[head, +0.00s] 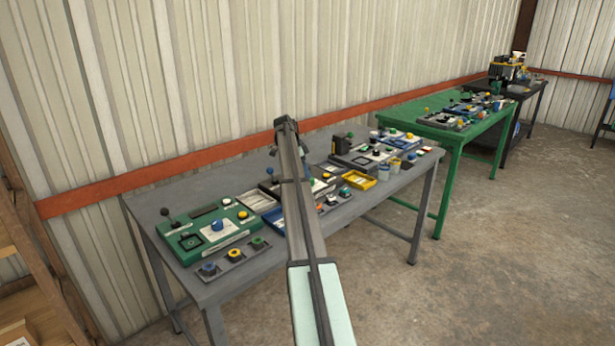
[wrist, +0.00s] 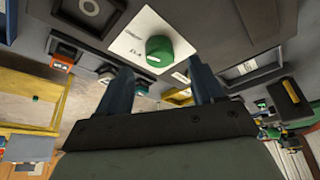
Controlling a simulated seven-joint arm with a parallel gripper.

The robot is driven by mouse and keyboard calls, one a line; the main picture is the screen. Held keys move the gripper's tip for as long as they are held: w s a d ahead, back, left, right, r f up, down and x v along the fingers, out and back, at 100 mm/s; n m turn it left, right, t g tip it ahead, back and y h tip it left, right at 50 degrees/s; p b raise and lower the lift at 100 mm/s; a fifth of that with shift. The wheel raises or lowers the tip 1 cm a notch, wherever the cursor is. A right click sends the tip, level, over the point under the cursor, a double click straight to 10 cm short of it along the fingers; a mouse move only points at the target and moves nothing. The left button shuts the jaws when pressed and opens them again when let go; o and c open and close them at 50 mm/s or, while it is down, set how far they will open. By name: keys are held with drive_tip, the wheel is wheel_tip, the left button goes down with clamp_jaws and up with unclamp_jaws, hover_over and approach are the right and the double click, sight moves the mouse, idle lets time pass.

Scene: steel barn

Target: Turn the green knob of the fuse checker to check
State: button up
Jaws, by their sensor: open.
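In the wrist view a round green knob (wrist: 159,48) stands on a white plate (wrist: 128,42) on a grey device. The plate has small dark lettering that I cannot read for certain. A pale mark shows near the knob's rim. My gripper (wrist: 158,66) is open, with one dark blue finger on each side of the knob in the picture. The fingers look apart from the knob, and I cannot tell how far they are from it. In the head view my arm hides part of the grey table, and I cannot make out this knob clearly there.
The grey table (head: 180,272) holds several devices close together. A green device (head: 212,236) with a blue knob is at its left, and a yellow tray (head: 358,181) is right of my arm. A green table (head: 449,138) stands farther back. The floor at right is clear.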

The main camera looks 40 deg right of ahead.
drive_tip(key=v, duration=0.9)
drive_tip(key=shift+a+r, duration=0.15)
drive_tip(key=shift+r, duration=0.25)
